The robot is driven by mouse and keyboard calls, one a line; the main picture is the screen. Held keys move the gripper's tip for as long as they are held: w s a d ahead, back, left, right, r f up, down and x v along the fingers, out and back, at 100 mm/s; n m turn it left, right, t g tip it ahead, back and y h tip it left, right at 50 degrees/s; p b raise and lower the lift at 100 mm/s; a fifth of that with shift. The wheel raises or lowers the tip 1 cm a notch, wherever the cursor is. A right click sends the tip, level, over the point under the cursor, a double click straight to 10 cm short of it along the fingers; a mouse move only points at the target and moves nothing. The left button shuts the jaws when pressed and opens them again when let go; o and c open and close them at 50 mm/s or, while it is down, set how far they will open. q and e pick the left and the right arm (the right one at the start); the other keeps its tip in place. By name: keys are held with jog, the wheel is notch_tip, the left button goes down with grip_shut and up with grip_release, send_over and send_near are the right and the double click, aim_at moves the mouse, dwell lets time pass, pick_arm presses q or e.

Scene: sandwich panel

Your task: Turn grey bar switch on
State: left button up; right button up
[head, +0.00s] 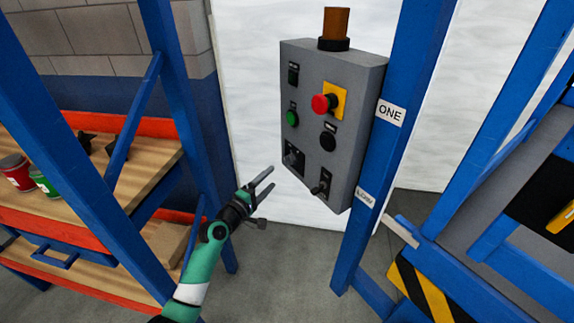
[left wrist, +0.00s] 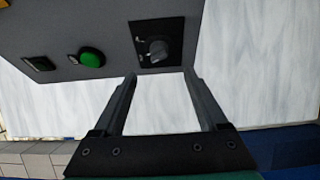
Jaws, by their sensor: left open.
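The grey control box (head: 345,90) hangs beside a blue post in the head view. At its lower left is a black square plate with a grey bar switch (head: 294,157). In the left wrist view the grey bar switch (left wrist: 157,49) is at the top, beyond and between the fingertips. My left gripper (head: 268,178) is open and empty, to the left of and slightly below the switch. In the left wrist view its fingers (left wrist: 163,78) point towards the switch plate; I cannot tell a touch. My right gripper is not in view.
The box also carries a red emergency button (head: 321,103), a green button (head: 292,118), a black knob (head: 327,141) and a toggle switch (head: 320,187). A blue post (head: 385,140) stands at its right. A shelf with cans (head: 20,172) is at left.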

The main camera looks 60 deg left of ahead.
aim_at(288, 162)
pick_arm(q)
jog(key=b+x, duration=0.4)
jog(key=x, duration=0.6)
jog(key=shift+w+b, duration=0.3)
jog(key=shift+w, duration=0.05)
jog(key=shift+r, duration=0.1)
grip_shut()
